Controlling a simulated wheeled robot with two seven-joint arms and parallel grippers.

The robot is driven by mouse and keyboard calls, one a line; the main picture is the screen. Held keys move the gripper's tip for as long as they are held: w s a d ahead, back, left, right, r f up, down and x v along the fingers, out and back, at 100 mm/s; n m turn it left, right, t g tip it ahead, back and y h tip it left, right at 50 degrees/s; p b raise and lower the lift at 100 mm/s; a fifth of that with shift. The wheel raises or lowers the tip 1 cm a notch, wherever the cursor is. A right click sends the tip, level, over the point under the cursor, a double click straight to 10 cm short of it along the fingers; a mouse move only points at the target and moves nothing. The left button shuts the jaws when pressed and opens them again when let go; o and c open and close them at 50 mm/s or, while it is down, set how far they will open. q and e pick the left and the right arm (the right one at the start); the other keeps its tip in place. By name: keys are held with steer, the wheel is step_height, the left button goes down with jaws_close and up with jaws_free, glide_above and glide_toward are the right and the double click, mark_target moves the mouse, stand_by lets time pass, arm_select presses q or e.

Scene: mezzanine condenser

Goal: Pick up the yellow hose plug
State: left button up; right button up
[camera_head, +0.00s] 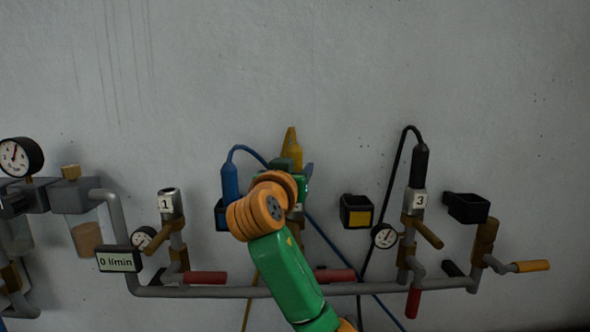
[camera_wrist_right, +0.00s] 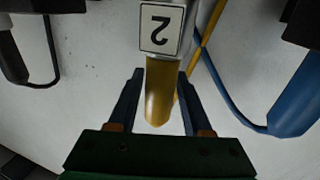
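The yellow hose plug (camera_head: 291,147) stands upright at the coupling labelled 2, and its lower part is hidden behind my right arm in the head view. In the right wrist view the yellow plug (camera_wrist_right: 160,92) lies between the two dark fingers of my right gripper (camera_wrist_right: 160,78), next to the white 2 label (camera_wrist_right: 161,29). The fingers are apart, one on each side of the plug, with a narrow gap showing on the left. In the head view my right gripper (camera_head: 300,172) is mostly hidden by its own wrist. My left gripper is not in view.
A blue plug (camera_head: 229,180) stands in a holder on the left. A black plug (camera_head: 419,167) sits on coupling 3 (camera_head: 416,203). A yellow-marked holder (camera_head: 357,211) and another holder (camera_head: 467,207) look empty. Pipes, gauges, red handles and hanging hoses crowd the wall below.

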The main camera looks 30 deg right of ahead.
mark_target(292, 154)
steer(key=shift+s+a+r, duration=0.2)
steer(key=shift+a, duration=0.1)
jaws_close()
steer(key=shift+d, duration=0.1)
steer(key=shift+w, duration=0.1)
steer(key=shift+r+b, duration=0.25)
steer(key=shift+b, duration=0.1)
step_height(292, 154, up, 3)
steer(key=shift+f+b, duration=0.2)
steer(key=shift+b, duration=0.5)
steer(key=s+a+r+b, duration=0.1)
steer(key=s+a+r, duration=0.7)
steer(key=a+r, duration=0.2)
steer(key=shift+s+a+b, duration=0.35)
steer(key=shift+a+b, duration=0.05)
steer(key=shift+a, duration=0.25)
